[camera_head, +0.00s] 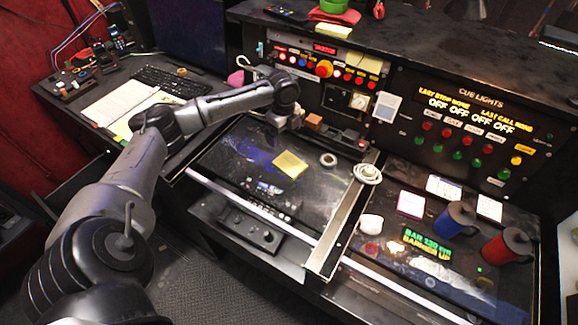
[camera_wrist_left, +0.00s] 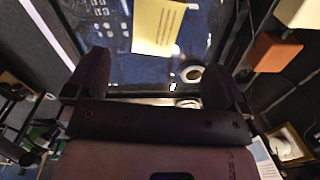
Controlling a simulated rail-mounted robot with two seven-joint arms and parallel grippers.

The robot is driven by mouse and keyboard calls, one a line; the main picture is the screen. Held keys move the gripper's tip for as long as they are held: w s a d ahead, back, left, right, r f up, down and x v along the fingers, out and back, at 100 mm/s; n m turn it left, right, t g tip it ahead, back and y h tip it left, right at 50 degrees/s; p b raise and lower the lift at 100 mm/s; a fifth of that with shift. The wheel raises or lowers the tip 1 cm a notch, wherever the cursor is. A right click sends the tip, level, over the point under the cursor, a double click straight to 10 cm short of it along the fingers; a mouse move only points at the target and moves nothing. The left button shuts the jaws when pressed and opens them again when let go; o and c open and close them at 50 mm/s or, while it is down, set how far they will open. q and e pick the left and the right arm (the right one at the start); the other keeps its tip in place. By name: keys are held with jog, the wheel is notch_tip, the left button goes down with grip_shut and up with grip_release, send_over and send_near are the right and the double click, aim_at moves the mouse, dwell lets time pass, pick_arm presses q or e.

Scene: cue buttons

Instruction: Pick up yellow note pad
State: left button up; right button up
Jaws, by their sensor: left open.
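The yellow note pad (camera_head: 290,164) lies on the dark glossy desk panel, left of a roll of tape. It also shows at the top of the left wrist view (camera_wrist_left: 157,27), with lines of writing on it. My left gripper (camera_head: 284,121) is above the back of the panel, behind the pad and apart from it. In the left wrist view its two fingers (camera_wrist_left: 152,76) are spread wide with nothing between them, and the pad lies beyond their tips. My right gripper is in neither view.
The roll of tape (camera_head: 328,159) lies right of the pad. An orange block (camera_head: 314,121) stands close to the left gripper, below the button console (camera_head: 325,68). The panel around the pad is mostly clear.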

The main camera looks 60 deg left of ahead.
pick_arm(q)
send_over(284, 160)
notch_tip(284, 160, down, 6)
jog(key=shift+w+r+b, duration=0.1)
jog(key=shift+w+b, duration=0.05)
jog(key=shift+b, duration=0.2)
jog(key=shift+f+b, duration=0.5)
jog(key=shift+f, duration=2.85)
jog(key=shift+c, duration=0.4)
jog(key=c, duration=0.8)
